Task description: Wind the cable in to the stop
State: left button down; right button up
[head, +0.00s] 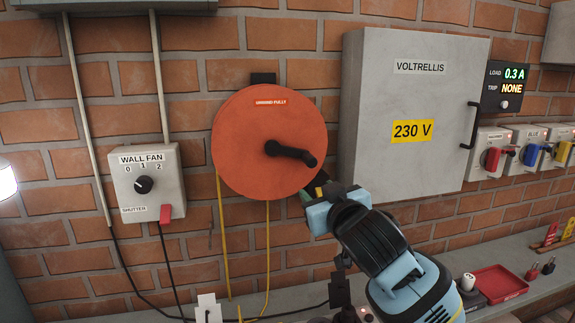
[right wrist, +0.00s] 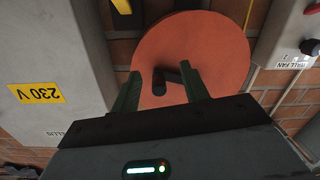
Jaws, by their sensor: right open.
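The orange cable reel (head: 245,155) hangs on the brick wall, with a black crank (head: 290,151) at its middle. The crank's knob end points right and slightly down. Yellow cable (head: 223,240) hangs below the reel in two strands. My right gripper (head: 318,188) is just below and right of the knob. In the right wrist view, the gripper's fingers (right wrist: 160,75) are apart, with the crank (right wrist: 168,77) showing between them against the reel (right wrist: 215,45). I cannot tell whether they touch it. My left gripper is not in view.
A grey 230 V cabinet (head: 385,90) stands close right of the reel. A wall fan switch box (head: 148,185) is on the left. A shelf below holds a red tray (head: 498,283) and small plugs. Several coloured switches line the right wall.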

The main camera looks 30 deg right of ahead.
aim_at(313, 164)
jog(key=shift+t+h, duration=0.3)
jog(key=shift+t, duration=0.1)
jog(key=r, duration=0.4)
jog(key=shift+s+r, duration=0.25)
jog(key=shift+r, duration=0.1)
jog(key=shift+x, duration=3.95)
grip_shut()
jog(key=shift+f, duration=0.1)
